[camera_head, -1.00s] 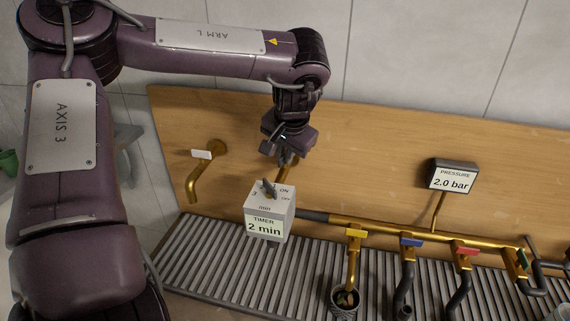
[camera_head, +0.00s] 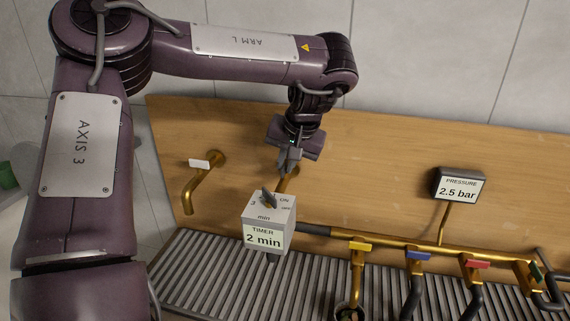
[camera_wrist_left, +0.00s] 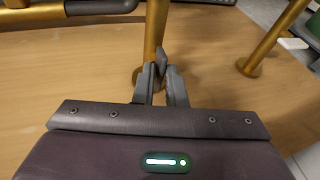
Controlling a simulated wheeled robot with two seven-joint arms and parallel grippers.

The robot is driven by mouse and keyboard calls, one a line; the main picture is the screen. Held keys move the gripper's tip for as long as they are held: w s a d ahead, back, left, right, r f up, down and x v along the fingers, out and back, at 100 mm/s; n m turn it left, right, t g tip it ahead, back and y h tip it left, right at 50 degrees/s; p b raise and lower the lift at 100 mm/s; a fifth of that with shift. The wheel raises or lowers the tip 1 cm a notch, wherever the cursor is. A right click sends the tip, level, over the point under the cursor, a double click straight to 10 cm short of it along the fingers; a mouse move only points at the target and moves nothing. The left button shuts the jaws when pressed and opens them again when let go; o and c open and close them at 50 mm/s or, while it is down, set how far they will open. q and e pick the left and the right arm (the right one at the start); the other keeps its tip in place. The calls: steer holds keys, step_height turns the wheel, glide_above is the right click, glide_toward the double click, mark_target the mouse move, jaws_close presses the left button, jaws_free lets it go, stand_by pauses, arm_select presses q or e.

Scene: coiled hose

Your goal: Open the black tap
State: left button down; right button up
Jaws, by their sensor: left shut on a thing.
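The black tap's dark lever (camera_wrist_left: 161,61) shows between the fingertips of my left gripper (camera_wrist_left: 160,84) in the wrist view, in front of a brass pipe (camera_wrist_left: 155,28) that comes out of the wooden board. My left gripper (camera_head: 287,166) is shut on this lever. In the head view the gripper hides the lever, and only a short piece of the brass pipe (camera_head: 291,181) shows behind the timer box. My right gripper is not in view.
A timer box (camera_head: 265,222) reading "2 min" stands just below the gripper. A white-handled spout (camera_head: 192,190) is at left. A brass manifold (camera_head: 400,246) with yellow, blue, red and green taps runs right. The pressure display (camera_head: 459,184) reads 2.5 bar. A slatted grate (camera_head: 200,265) lies below.

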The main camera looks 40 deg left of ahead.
arm_select(q)
steer(key=c, duration=1.7)
jaws_free()
steer(key=shift+w, duration=0.1)
steer(key=shift+c, duration=0.2)
step_height(320, 180, up, 7)
steer(key=p, duration=0.3)
steer(key=shift+f, duration=0.1)
